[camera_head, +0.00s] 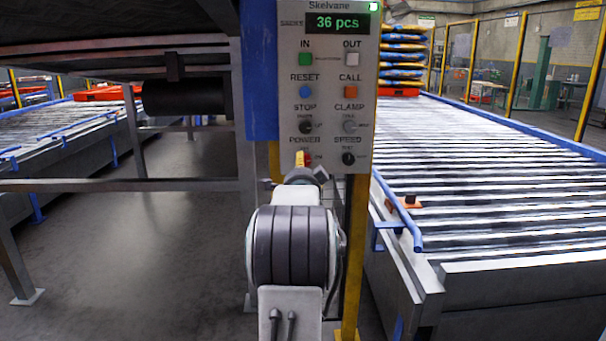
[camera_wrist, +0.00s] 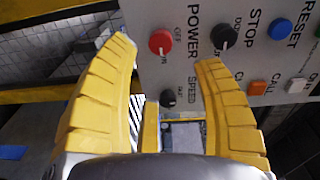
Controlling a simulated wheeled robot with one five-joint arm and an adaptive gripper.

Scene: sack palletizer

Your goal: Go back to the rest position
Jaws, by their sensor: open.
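My gripper (camera_wrist: 168,65) is open and empty in the wrist view, its two yellow fingers spread in front of the control panel. The panel (camera_head: 325,100) stands upright in the head view, with a green display (camera_head: 337,22) reading 36 pcs. It has IN, OUT, RESET and CALL buttons and STOP, CLAMP, POWER and SPEED knobs. The red POWER knob (camera_wrist: 161,41) lies between the fingertips in the wrist view, with the black STOP knob (camera_wrist: 224,36) by the right fingertip. I cannot tell whether a finger touches the panel. In the head view my arm hides most of the gripper, near the panel's lower left.
A roller conveyor (camera_head: 490,190) with a blue side rail runs along the right. Stacked sacks (camera_head: 403,55) stand on a red pallet (camera_head: 398,91) at its far end. Another conveyor (camera_head: 60,135) lies on the left. A yellow post (camera_head: 353,260) supports the panel. Bare floor (camera_head: 150,250) shows at left.

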